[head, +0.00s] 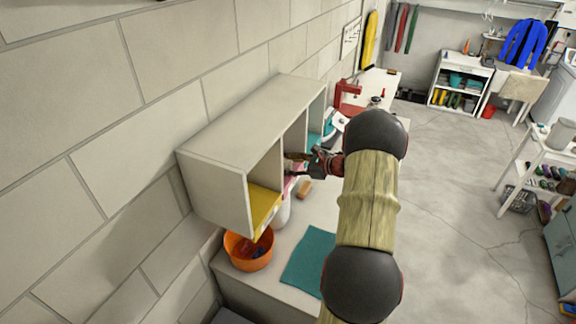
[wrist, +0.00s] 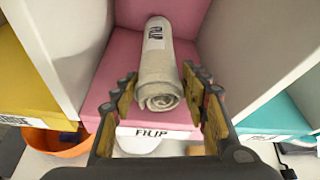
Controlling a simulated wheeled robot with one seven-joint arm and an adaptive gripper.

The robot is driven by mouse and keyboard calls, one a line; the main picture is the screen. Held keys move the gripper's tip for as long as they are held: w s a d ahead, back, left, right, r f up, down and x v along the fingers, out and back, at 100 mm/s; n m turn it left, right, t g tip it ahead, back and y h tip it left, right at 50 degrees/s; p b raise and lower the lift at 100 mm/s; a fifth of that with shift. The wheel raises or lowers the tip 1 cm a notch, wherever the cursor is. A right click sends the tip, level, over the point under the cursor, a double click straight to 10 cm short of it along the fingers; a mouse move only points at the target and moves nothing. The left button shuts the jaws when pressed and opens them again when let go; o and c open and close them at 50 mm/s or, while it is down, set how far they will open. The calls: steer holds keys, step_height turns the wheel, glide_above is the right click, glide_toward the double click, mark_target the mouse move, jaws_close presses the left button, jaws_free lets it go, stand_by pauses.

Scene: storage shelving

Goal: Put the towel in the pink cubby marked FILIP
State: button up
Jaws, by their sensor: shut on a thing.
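The towel (wrist: 158,68) is a rolled beige cloth with a printed white tag. It lies lengthwise inside the pink cubby (wrist: 118,58), its rolled end facing me, over the pink floor. A label reading FILIP (wrist: 150,133) is on the cubby's front edge. My gripper (wrist: 163,88) reaches into the cubby opening, with one finger on each side of the towel, shut on it. In the head view my gripper (head: 296,164) is at the middle cubby, where only a little pink (head: 290,184) shows and the towel cannot be made out.
A yellow cubby (head: 263,204) and a teal cubby (wrist: 285,108) flank the pink one, behind pale dividers (wrist: 245,50). Below are an orange bucket (head: 249,254), a white container (head: 282,214), a wooden block (head: 304,189) and a teal mat (head: 308,262).

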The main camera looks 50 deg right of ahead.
steer(key=shift+f, duration=0.15)
steer(key=o, duration=1.4)
steer(key=shift+s+f, duration=0.1)
steer(key=shift+o, duration=0.2)
steer(key=b+v, duration=0.1)
steer(key=v, duration=1.1)
